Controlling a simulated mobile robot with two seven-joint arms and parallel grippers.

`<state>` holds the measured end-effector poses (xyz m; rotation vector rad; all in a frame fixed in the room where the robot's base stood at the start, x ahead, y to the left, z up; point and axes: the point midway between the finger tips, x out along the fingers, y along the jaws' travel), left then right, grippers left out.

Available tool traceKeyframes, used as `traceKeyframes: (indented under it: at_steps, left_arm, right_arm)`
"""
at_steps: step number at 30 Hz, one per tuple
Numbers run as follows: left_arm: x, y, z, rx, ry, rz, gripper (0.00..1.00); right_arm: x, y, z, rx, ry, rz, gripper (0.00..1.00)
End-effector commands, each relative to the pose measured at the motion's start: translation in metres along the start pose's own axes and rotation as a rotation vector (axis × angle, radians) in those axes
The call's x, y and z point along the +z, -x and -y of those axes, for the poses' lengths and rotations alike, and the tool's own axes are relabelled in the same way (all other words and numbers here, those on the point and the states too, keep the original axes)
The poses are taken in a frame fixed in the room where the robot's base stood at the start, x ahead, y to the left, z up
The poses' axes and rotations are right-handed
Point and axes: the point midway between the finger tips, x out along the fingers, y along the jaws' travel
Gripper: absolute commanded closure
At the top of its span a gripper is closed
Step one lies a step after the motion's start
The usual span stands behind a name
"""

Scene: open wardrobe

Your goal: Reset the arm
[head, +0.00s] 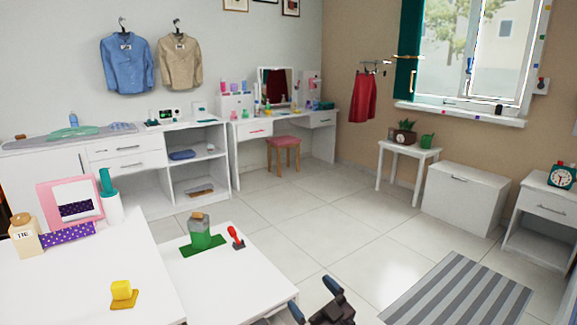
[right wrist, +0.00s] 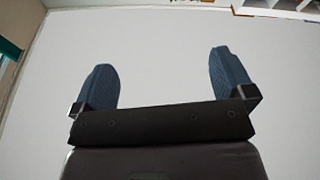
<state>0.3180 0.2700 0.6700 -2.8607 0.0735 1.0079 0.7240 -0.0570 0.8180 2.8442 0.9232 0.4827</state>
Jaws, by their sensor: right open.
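My right gripper (head: 314,298) shows at the bottom of the head view, just right of the low white table's corner and in front of the tiled floor. Its two blue fingers stand apart with nothing between them. The right wrist view also shows this gripper (right wrist: 163,65), its fingers spread wide and empty against a plain pale surface. Most of the right arm is out of the picture. My left gripper and left arm are not in view.
A low white table (head: 225,268) holds a green block and a red-handled stamp (head: 236,238). A nearer white table at left holds a yellow block (head: 122,291), a jar and a pink frame. Clear floor (head: 330,235) and a striped rug (head: 460,295) lie right.

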Motion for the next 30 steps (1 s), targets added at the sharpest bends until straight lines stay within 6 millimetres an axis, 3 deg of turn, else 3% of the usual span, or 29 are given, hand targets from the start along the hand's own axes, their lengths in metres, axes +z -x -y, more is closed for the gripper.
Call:
traceKeyframes:
  at_steps: [2, 8, 14, 20, 30]
  left_arm:
    - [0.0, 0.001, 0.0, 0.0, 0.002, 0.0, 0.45]
    - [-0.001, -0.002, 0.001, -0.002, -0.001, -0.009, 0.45]
    - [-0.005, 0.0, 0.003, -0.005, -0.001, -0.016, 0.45]
    - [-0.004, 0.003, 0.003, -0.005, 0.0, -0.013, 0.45]
    - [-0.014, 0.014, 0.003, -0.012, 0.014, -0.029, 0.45]
  right_arm:
    - [0.005, -0.002, 0.002, -0.007, 0.013, 0.058, 0.0]
    - [-0.018, -0.013, 0.003, -0.006, 0.047, 0.118, 0.0]
    - [-0.032, 0.012, 0.004, 0.04, 0.043, 0.203, 0.0]
    - [-0.035, 0.056, 0.004, 0.102, 0.018, 0.297, 0.0]
    - [-0.037, 0.176, 0.005, 0.258, -0.049, 0.508, 0.0]
